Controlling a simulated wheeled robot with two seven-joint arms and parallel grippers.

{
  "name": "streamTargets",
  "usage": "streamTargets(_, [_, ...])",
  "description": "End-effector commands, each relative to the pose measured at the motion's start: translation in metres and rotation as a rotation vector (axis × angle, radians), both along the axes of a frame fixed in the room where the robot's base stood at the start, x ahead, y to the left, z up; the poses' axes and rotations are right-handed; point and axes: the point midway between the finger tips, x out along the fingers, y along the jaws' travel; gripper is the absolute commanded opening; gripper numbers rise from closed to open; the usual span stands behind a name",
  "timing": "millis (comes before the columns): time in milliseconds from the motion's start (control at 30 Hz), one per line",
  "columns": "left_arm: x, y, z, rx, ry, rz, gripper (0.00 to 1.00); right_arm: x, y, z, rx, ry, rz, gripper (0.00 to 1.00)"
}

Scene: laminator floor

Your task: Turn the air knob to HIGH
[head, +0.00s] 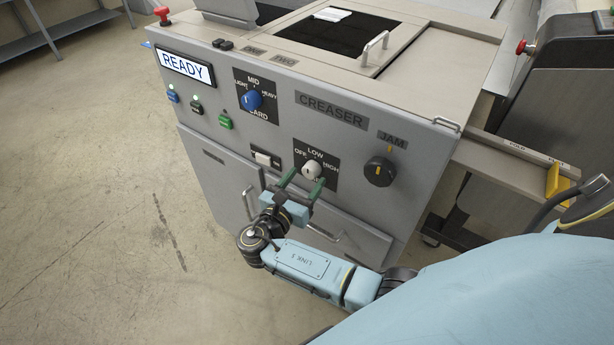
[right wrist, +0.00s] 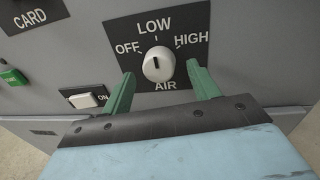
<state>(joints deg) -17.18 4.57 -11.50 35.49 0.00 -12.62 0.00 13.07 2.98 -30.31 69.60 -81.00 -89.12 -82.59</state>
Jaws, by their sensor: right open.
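The air knob (right wrist: 158,64) is a small white round knob on a black plate marked OFF, LOW, HIGH and AIR. Its pointer line appears to point up, at LOW, in the right wrist view. In the head view the air knob (head: 312,169) is on the lower middle of the grey creaser front. My right gripper (right wrist: 163,88) has its green fingers spread, one on each side of the knob and apart from it. In the head view the right gripper (head: 301,186) is in front of the plate. My left gripper is not in view.
A white rocker switch (head: 264,159) is just left of the air plate. A black jam knob (head: 380,171) is to the right and a blue card knob (head: 252,99) above left. Drawer handles (head: 322,233) stick out below. A lit screen (head: 185,67) reads READY.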

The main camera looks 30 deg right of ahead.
Motion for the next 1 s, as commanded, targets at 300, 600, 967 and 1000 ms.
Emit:
streamTargets(300, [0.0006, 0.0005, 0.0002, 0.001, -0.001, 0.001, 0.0, 0.0076, -0.0149, -0.0008, 0.001, 0.002, 0.0, 0.6])
streamTargets(600, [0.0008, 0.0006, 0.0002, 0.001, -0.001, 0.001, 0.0, 0.0074, -0.0146, -0.0007, 0.0, 0.001, -0.001, 0.43])
streamTargets(967, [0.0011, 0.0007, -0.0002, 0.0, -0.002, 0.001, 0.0, 0.0074, -0.0143, -0.0008, 0.003, -0.004, 0.0, 0.16])
streamTargets(1000, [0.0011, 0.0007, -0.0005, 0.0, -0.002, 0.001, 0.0, 0.0073, -0.0142, -0.0009, 0.005, -0.009, 0.0, 0.16])
